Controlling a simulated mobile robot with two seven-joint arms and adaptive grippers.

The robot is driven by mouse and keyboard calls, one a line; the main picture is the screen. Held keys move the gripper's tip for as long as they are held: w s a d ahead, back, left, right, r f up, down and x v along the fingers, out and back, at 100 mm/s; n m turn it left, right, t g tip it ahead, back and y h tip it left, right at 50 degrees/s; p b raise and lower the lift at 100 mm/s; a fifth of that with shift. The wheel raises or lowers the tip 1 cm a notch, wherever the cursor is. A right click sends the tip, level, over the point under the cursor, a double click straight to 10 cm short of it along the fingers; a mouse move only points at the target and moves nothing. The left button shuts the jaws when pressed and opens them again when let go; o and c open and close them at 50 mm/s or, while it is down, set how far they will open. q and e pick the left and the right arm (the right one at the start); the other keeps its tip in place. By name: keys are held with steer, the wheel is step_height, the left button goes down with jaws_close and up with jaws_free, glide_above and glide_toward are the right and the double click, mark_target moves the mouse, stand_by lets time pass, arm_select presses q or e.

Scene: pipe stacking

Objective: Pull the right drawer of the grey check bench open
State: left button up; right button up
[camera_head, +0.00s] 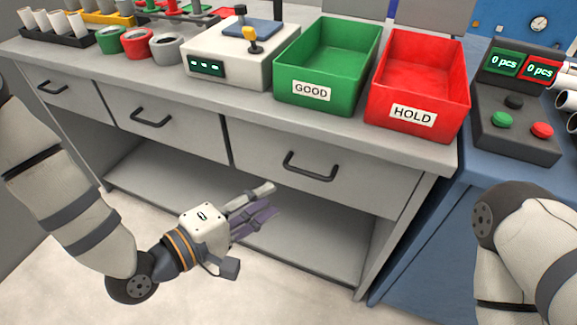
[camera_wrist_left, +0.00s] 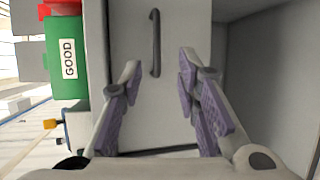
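The grey check bench (camera_head: 240,113) has several drawers in a row under its top. The right drawer (camera_head: 352,188) looks shut, flush with the bench front, with a dark bar handle (camera_head: 310,168). My left gripper (camera_head: 268,200) is in front of and below this drawer, apart from the handle. In the left wrist view the gripper (camera_wrist_left: 160,85) is open and empty, its purple-padded fingers spread, with the drawer handle (camera_wrist_left: 155,42) ahead between and beyond the fingertips. My right arm (camera_head: 530,240) shows at the right edge, but its gripper is out of view.
On the bench top stand a green GOOD bin (camera_head: 325,75), a red HOLD bin (camera_head: 420,85) and a white device (camera_head: 225,60). A blue bench (camera_head: 425,240) with a counter box (camera_head: 515,120) adjoins at the right. An open lower shelf (camera_head: 175,185) lies below the drawers.

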mark_target(307, 173)
arm_select(q)
steer(key=x, duration=0.6)
steer(key=b+x, duration=0.1)
steer(key=x, duration=0.5)
steer(key=shift+w+r, duration=0.2)
jaws_close()
